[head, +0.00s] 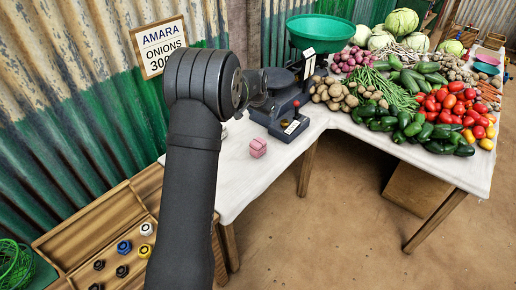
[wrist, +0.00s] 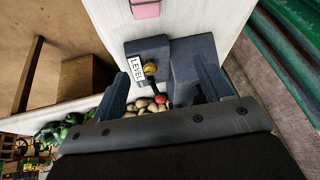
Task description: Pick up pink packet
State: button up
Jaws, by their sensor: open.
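The pink packet (head: 258,147) is a small block lying on the white table in the head view, in front of the scale and just right of my arm. In the wrist view the pink packet (wrist: 146,9) shows at the top edge, partly cut off. My gripper (wrist: 170,82) is open in the wrist view, its two fingers apart over the dark scale base, with the packet beyond them and nothing held. In the head view my arm hides the gripper's fingers.
The dark scale (head: 286,112) with a green bowl (head: 320,32) stands behind the packet. Potatoes, cucumbers, peppers and tomatoes (head: 460,105) crowd the table's right side. A wooden tray (head: 70,245) with several weights lies at lower left. White table (head: 238,178) is bare around the packet.

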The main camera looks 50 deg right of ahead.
aim_at(258, 147)
jog(key=f+y, duration=0.1)
jog(key=f, duration=0.5)
jog(key=w+f+m+g+y, duration=0.1)
jog(key=f+y, duration=0.1)
jog(key=f, duration=0.4)
jog(key=f+m+g+y, duration=0.1)
jog(key=f, duration=0.5)
jog(key=shift+w+d+f+y, duration=0.15)
jog(key=shift+w+f+y, duration=0.05)
jog(key=shift+f+y, duration=0.15)
jog(key=c, duration=1.2)
jog(key=shift+r, duration=0.15)
